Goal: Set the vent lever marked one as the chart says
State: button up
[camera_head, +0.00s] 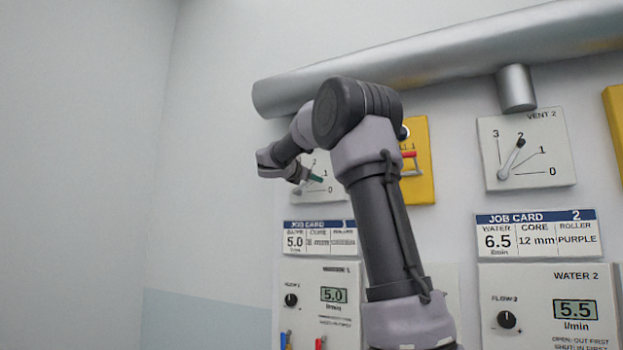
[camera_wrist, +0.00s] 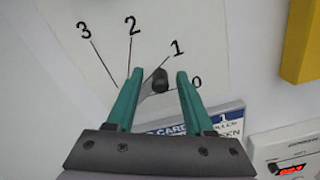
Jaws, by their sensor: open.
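The vent panel (camera_head: 300,194) for lever one is white, mounted on the wall left of centre in the head view, and mostly covered by my arm. In the wrist view the same panel (camera_wrist: 75,30) shows lines marked 3, 2, 1 and 0. The dark lever knob (camera_wrist: 160,78) appears between the lines to 1 and 0; its exact setting is unclear. Its pivot is hidden. My gripper (camera_wrist: 158,80) is open, with green fingers on either side of the knob in this view. Contact cannot be told. My gripper (camera_head: 315,178) also shows before the panel. No vent chart is readable.
Job card 1 (camera_head: 318,224) hangs below, reading water 5.0, partly hidden. A yellow panel (camera_head: 420,165) with a red handle is just right. The vent 2 panel (camera_head: 550,150) has its lever near 2. A silver pipe (camera_head: 440,60) runs above. The left wall is bare.

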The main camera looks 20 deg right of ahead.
grip_shut()
jog(key=shift+f, duration=0.15)
dwell(1.3)
